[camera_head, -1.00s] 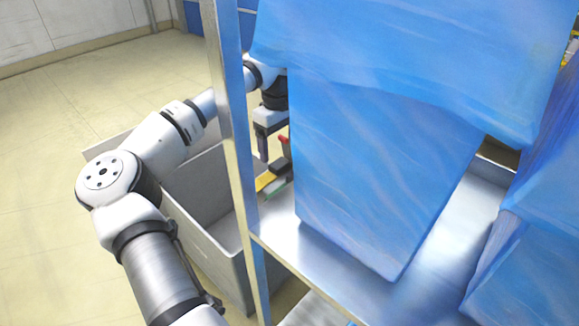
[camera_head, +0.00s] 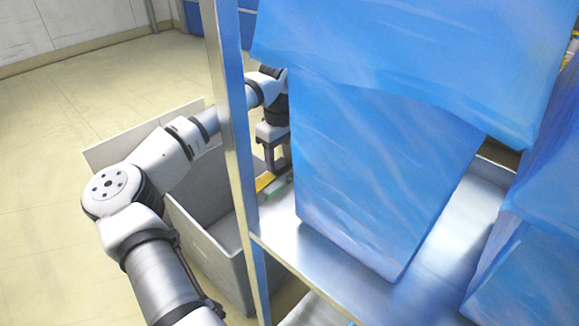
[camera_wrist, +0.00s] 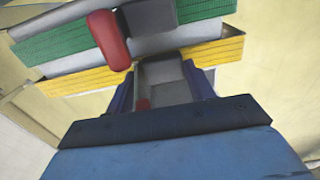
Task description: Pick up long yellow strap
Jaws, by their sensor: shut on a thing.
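The long yellow strap (camera_wrist: 216,51) runs across the wrist view, broken in the middle by a grey part (camera_wrist: 165,72) between my fingers. In the head view a short piece of the yellow strap (camera_head: 264,182) shows beside the shelf post. My gripper (camera_wrist: 163,88) is shut on the yellow strap around its middle; it also shows in the head view (camera_head: 277,168), partly behind the blue sheet. The exact contact is hard to make out.
Green straps (camera_wrist: 62,42) and a red handle (camera_wrist: 109,40) lie right beside the yellow strap. A grey box (camera_head: 207,238) stands below. A metal shelf post (camera_head: 236,150) and hanging blue sheets (camera_head: 385,170) are close on the right.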

